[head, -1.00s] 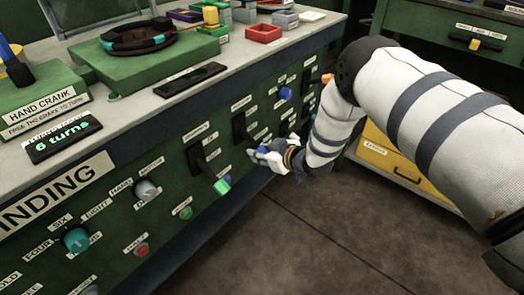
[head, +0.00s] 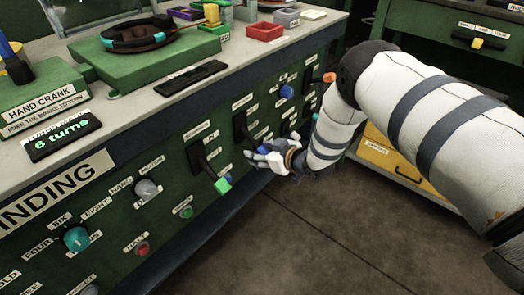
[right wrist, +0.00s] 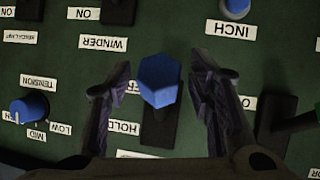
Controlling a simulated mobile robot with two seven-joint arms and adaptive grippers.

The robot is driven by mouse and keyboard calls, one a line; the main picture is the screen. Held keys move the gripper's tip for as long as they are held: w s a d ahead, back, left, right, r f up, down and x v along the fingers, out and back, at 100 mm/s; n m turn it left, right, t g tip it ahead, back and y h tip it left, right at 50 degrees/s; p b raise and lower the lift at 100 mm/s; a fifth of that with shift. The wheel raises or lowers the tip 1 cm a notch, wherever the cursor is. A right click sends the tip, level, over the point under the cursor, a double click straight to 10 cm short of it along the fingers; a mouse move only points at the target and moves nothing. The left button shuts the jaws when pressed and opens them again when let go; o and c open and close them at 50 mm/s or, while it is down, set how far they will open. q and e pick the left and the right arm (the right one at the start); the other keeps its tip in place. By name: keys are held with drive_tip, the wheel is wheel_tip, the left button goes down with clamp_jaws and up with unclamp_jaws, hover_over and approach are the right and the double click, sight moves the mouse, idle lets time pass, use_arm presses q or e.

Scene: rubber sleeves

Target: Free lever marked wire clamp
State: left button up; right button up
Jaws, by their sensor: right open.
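In the right wrist view a lever with a blue six-sided knob (right wrist: 159,80) stands out from a black slot plate on the green panel. My right gripper (right wrist: 163,92) is open, with one dark finger on each side of the blue knob and gaps showing. In the head view the right gripper (head: 263,155) is at this lever. A green-tipped lever (head: 222,185) stands to its left. My left gripper is out of view.
The panel carries a blue INCH knob (right wrist: 235,8), a blue tension knob (right wrist: 29,108), a grey knob (head: 147,189), a teal knob (head: 76,238) and a red button (head: 142,249). The yellow drawer (head: 392,160) is behind my right arm. The floor in front is clear.

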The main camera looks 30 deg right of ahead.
drive_tip(key=v, duration=1.2)
drive_tip(key=s+a+f+m+g+h+p, duration=0.1)
drive_tip(key=s+a+f+g+p, duration=0.15)
drive_tip(key=s, duration=0.55)
drive_tip(key=s+a+f+m+g+p, duration=0.1)
drive_tip(key=s+a+f+g, duration=0.2)
drive_tip(key=s, duration=0.5)
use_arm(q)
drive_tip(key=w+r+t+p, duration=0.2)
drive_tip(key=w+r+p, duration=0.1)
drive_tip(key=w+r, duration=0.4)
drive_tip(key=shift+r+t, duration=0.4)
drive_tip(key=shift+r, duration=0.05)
use_arm(e)
drive_tip(key=s+a+m+g+h, duration=0.1)
drive_tip(key=s+g, duration=0.8)
drive_tip(key=s, duration=1.9)
drive_tip(key=shift+a+r+m+h, duration=0.4)
drive_tip(key=shift+r+m, duration=0.1)
drive_tip(key=shift+m, duration=0.3)
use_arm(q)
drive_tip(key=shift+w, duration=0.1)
